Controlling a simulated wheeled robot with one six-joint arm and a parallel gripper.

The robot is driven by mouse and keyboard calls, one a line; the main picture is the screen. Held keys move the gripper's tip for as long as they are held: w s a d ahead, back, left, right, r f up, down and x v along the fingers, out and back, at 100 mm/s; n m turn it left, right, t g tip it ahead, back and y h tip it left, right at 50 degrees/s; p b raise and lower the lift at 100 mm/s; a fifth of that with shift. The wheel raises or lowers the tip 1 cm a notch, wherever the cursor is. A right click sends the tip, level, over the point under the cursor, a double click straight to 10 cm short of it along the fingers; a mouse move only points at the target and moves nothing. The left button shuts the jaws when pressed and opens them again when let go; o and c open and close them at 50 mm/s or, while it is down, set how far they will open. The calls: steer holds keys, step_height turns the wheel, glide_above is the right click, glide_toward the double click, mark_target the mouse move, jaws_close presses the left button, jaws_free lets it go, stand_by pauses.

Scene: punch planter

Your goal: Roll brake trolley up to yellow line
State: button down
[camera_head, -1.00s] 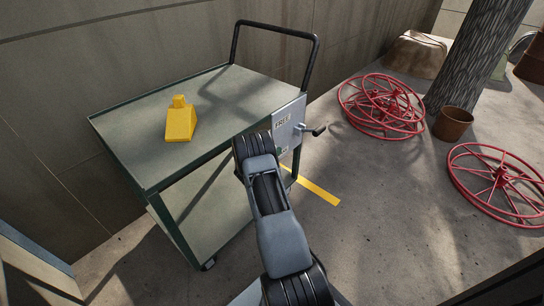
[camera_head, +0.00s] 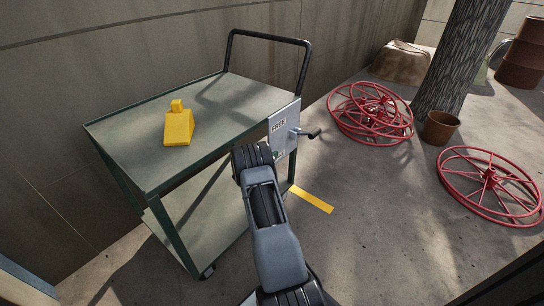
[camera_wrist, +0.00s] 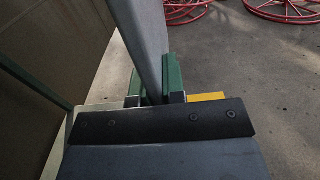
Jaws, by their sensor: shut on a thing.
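The brake trolley (camera_head: 165,208) is a green-framed two-shelf cart against the wall, with a black push handle (camera_head: 268,36) at its far right end. A grey plate (camera_head: 285,128) marked "FREE" and a crank lever (camera_head: 308,133) sit on that end. The yellow line (camera_head: 312,200) lies on the floor, partly hidden by the trolley's right end. My gripper (camera_wrist: 156,98) is shut on a green part of the trolley frame (camera_wrist: 174,72); the fingertips are mostly hidden. In the head view, my wrist covers the contact. The line also shows in the wrist view (camera_wrist: 205,97).
Red spoked wheels (camera_head: 370,112) lie on the floor at right, with another one (camera_head: 490,180) nearer. A brown pot (camera_head: 441,128) stands by the tree trunk (camera_head: 462,60).

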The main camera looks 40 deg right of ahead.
mark_target(289, 142)
steer(key=shift+w+d+f+b, duration=0.15)
steer(key=shift+d+b, duration=0.85)
steer(key=shift+d, duration=0.55)
steer(key=shift+w+d+b, duration=0.2)
steer(key=shift+d+b, duration=0.8)
steer(key=shift+d, duration=0.55)
steer(key=shift+w+d+f+b, duration=0.15)
steer(key=shift+d+b, duration=0.85)
steer(key=shift+d, duration=0.55)
steer(key=shift+w+d+r+b, duration=0.15)
steer(key=shift+d+b, duration=0.2)
steer(key=shift+d, duration=0.25)
steer(key=shift+w+d+r+b, duration=0.1)
steer(key=shift+d+b, duration=0.2)
steer(key=shift+d, duration=0.3)
steer(key=shift+d+b, duration=0.55)
steer(key=shift+d, duration=0.45)
steer(key=c, duration=1.1)
jaws_free()
steer(key=shift+a, duration=0.15)
steer(key=a, duration=0.4)
steer(key=s+a, duration=0.1)
steer(key=a, duration=0.6)
steer(key=shift+s+a, duration=0.15)
steer(key=shift+a, duration=0.2)
